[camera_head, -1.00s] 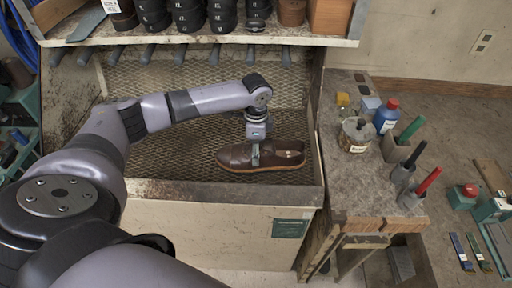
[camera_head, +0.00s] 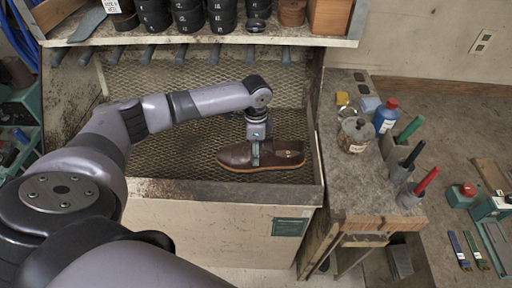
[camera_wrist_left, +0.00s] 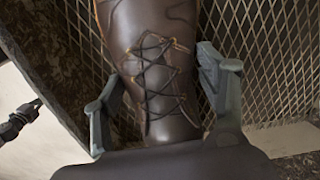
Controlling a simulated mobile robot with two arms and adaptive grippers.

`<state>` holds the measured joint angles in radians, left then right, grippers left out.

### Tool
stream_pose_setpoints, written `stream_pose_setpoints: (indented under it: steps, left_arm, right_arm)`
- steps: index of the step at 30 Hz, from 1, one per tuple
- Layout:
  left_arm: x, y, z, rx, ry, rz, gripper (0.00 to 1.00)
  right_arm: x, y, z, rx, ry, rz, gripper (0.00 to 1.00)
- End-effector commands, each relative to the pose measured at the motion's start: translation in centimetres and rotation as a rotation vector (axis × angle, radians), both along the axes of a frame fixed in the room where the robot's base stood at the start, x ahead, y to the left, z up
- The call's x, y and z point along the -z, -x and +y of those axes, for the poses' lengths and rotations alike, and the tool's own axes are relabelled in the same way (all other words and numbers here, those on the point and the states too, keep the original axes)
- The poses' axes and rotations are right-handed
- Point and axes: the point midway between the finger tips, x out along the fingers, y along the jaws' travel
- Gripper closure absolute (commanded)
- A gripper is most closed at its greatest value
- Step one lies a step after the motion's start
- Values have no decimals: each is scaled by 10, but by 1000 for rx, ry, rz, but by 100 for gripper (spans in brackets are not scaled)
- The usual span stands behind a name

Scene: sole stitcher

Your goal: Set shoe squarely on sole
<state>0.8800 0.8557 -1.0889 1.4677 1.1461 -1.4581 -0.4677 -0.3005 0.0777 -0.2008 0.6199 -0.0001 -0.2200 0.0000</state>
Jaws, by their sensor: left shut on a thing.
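A dark brown laced shoe (camera_head: 235,155) lies lengthwise across the picture over the wire-mesh tray, with a thin tan edge along its bottom. My left gripper (camera_head: 255,154) reaches down from above and is shut on the shoe near its middle. In the left wrist view the shoe (camera_wrist_left: 158,75) lies between the two fingers of the left gripper (camera_wrist_left: 160,100), its laces facing the camera. I cannot tell a separate sole from the shoe's own tan edge, nor whether the shoe touches anything below. My right gripper is not in view.
The mesh tray (camera_head: 165,190) has a worn front lip and side walls. A shelf (camera_head: 200,41) with dark rolls overhangs its back. At right, a bench (camera_head: 350,190) carries a jar (camera_head: 354,136), a blue bottle (camera_head: 386,117) and colored-handled tools. Open mesh lies left of the shoe.

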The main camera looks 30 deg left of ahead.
Motion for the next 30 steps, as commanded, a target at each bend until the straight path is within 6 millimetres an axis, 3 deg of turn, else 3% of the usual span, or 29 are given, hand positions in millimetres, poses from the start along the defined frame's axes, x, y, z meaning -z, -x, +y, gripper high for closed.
stream_pose_setpoints:
  steps: [9,10,18,30]
  left_arm:
    - [0,0,0,0,0,-1,71]
    - [0,0,0,0,0,-1,32]
    - [0,0,0,0,0,-1,14]
    - [-1,0,0,0,0,0,10]
  right_arm:
    - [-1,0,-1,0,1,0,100]
    - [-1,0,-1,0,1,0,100]
    - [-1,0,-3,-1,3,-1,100]
    - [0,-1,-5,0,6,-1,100]
